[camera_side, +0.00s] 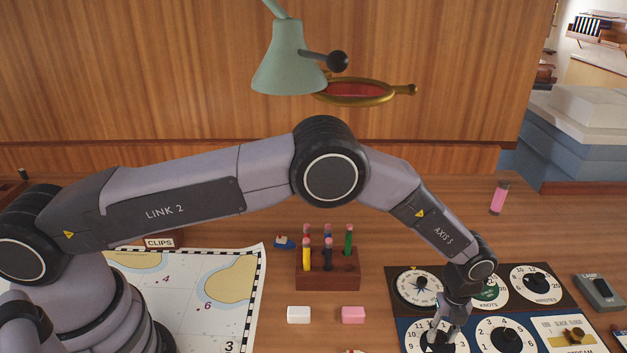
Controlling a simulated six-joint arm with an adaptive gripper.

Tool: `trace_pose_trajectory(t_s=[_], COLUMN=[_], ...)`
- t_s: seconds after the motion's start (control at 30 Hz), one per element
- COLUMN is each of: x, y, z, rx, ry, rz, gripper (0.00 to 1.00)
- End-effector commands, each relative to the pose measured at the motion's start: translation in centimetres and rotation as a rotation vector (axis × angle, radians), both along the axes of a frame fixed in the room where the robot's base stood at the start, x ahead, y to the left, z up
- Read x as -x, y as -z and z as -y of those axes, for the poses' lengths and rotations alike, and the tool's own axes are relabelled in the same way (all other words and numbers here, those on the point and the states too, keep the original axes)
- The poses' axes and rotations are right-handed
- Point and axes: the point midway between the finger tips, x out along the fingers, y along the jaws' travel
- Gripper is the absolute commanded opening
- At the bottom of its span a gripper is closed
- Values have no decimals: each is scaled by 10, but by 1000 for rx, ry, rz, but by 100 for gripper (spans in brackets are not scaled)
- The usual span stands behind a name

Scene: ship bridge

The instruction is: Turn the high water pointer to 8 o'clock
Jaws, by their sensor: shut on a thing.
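A panel of white dials with black pointers lies at the lower right. My gripper (444,328) points down over the lower left dial (411,338), on the blue part of the panel. It is shut on that dial's black pointer (430,341). My fingers and wrist cover part of the dial, and its lower edge is cut off by the frame. No "high water" label is readable, and I cannot tell the exact hour the pointer shows.
Close by are a compass dial (401,287), a KNOTS dial (498,297), a MINUTES dial (519,278), another numbered dial (489,328) and a STREAM plate (552,325). A wooden pencil block (327,282), erasers (353,315) and a chart (200,310) lie left.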

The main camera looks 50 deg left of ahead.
Motion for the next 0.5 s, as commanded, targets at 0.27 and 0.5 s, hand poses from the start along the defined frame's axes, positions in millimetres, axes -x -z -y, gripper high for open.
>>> trace_pose_trajectory(t_s=[0.27,0.5], x=[-1,-1], y=[1,0], z=[-2,-1], rx=[-3,-1], ry=[-2,-2], rz=[-1,0], gripper=[0,52])
